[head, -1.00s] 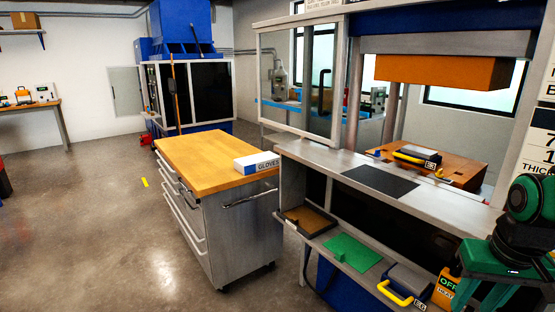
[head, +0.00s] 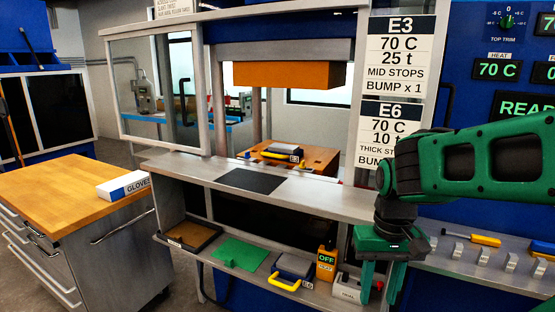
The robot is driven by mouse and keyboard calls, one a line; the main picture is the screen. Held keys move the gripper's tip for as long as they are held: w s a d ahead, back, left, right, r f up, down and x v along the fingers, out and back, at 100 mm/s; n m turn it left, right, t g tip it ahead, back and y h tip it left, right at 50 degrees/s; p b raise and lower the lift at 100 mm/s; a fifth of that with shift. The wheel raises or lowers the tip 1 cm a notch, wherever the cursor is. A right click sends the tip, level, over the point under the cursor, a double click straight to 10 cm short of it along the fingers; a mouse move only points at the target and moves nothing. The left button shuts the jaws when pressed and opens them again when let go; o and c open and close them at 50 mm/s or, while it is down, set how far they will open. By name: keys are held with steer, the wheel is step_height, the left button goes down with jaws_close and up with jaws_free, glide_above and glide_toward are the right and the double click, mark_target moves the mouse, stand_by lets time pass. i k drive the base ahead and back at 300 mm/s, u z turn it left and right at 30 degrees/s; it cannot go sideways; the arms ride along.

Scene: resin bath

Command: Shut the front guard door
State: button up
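The front guard door (head: 122,90) is a clear panel in a pale metal frame. It stands to the left of the press opening, so the opening is uncovered. Through the opening I see an orange block (head: 290,75) above and a brown block (head: 325,158) below, with a yellow-handled mould (head: 284,152) on it. My gripper (head: 379,288) points down at the lower right, in front of the bench, well to the right of the door and apart from it.
A steel ledge (head: 325,197) with a dark mat (head: 252,180) runs below the opening. A wood-topped cabinet (head: 50,190) stands left.

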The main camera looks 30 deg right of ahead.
mark_target(194, 27)
steer(key=u, duration=0.5)
steer(key=i, duration=1.15)
steer(key=u, duration=0.7)
steer(key=i, duration=1.55)
steer(key=z, duration=0.15)
